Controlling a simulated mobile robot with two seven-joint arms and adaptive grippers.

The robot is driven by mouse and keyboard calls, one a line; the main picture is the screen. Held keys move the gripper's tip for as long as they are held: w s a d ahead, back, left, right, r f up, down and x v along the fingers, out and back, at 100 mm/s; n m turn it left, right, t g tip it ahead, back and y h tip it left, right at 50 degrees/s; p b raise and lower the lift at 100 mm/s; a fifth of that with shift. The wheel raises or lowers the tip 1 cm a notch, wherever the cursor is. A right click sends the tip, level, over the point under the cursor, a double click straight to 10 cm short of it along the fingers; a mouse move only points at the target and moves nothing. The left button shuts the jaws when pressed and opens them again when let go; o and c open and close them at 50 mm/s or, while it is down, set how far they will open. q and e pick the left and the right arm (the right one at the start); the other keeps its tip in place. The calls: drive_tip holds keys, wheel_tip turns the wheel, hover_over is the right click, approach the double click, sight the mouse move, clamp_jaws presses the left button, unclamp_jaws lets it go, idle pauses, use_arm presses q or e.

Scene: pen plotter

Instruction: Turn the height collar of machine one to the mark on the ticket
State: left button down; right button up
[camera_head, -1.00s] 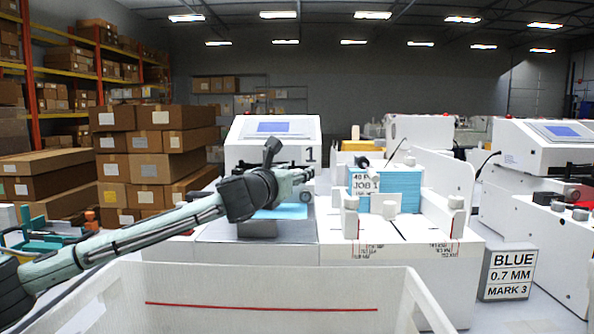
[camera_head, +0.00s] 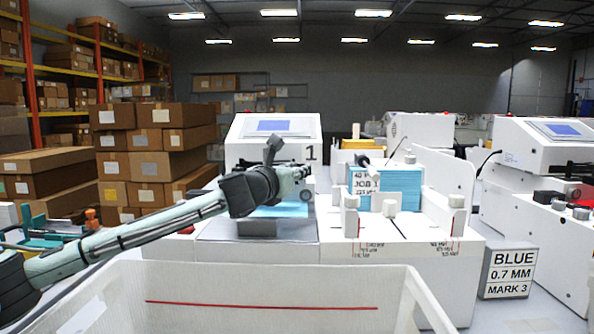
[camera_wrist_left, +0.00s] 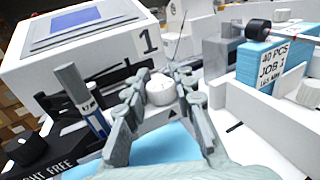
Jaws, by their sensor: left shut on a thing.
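Machine one is the white housing (camera_head: 240,150) with a blue screen and a "1" label; it also shows in the wrist view (camera_wrist_left: 60,65). My left gripper (camera_head: 303,173) is in front of it, above a blue sheet (camera_head: 282,210). In the wrist view my left gripper's fingers (camera_wrist_left: 160,82) stand on both sides of a round white collar (camera_wrist_left: 160,92) and are shut on it. Its marks cannot be read. The ticket (camera_head: 510,272) reads "BLUE 0.7 MM MARK 3". My right gripper is out of view.
A white bin (camera_head: 260,285) stands in front. A blue stack (camera_head: 400,188) labelled "JOB 1" stands right of machine one. In the wrist view a pen-like piece with a blue band (camera_wrist_left: 97,122) and a black knob (camera_wrist_left: 27,150) are left of the gripper.

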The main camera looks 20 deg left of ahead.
use_arm(q)
drive_tip(key=shift+a+m+h, duration=0.1)
drive_tip(key=shift+m+h, duration=0.7)
drive_tip(key=shift+h, duration=0.4)
drive_tip(key=m+g+h, duration=0.1)
drive_tip(key=m+h, duration=0.1)
drive_tip(key=h, duration=0.1)
drive_tip(key=shift+d, duration=0.2)
drive_tip(key=shift+m+g+h, duration=0.3)
drive_tip(key=shift+g+h, duration=0.1)
drive_tip(key=shift+g, duration=0.1)
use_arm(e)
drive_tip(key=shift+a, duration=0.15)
use_arm(q)
drive_tip(key=shift+f, duration=0.1)
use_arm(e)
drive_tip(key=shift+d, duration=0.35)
